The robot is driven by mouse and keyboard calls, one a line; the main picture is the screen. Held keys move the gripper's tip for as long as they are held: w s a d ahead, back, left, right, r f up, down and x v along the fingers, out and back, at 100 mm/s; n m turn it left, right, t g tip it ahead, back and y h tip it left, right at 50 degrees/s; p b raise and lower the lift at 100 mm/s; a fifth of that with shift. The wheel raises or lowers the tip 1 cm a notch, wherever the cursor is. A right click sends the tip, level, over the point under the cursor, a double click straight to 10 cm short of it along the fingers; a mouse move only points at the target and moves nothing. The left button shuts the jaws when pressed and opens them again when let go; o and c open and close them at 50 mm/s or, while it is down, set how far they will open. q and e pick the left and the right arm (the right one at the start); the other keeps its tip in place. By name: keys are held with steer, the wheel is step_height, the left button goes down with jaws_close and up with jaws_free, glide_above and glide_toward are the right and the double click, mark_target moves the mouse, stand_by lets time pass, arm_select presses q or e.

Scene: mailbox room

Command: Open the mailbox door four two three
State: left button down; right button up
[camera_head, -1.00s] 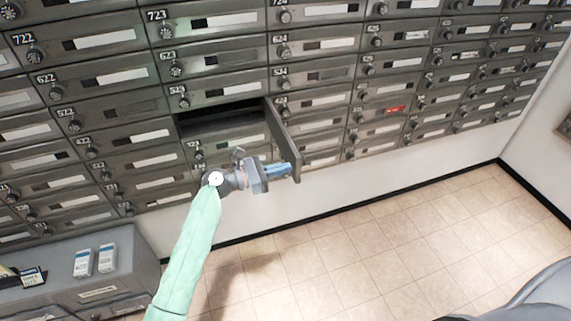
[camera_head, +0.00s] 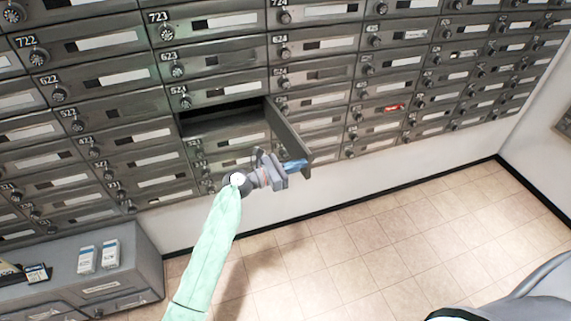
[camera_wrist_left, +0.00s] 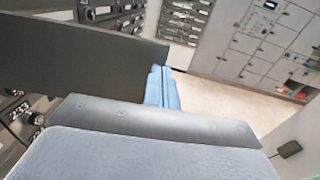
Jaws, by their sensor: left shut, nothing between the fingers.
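The mailbox door (camera_head: 288,136) in the column under 523 is swung outward on its right side, about square to the cabinet front. The dark opening of its box (camera_head: 225,119) shows to the left. My left gripper (camera_head: 297,166) is shut and empty, its blue fingers at the inner side of the door near the free edge. I cannot tell for certain whether they touch. In the left wrist view the door (camera_wrist_left: 80,58) is a dark panel passing behind the blue fingers (camera_wrist_left: 161,88). My right gripper is not in view.
Rows of grey mailboxes with dials surround the open one. A low grey cabinet (camera_head: 125,262) with small white boxes (camera_head: 98,256) stands at the lower left. The tiled floor (camera_head: 370,245) to the right is clear. The left wrist view shows more lockers (camera_wrist_left: 265,40) further off.

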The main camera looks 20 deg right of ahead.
arm_select(q)
steer(key=d, duration=0.7)
steer(key=shift+w+d, duration=0.4)
steer(key=shift+w, duration=0.05)
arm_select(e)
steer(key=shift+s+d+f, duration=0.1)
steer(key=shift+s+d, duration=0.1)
arm_select(q)
steer(key=shift+a, duration=0.1)
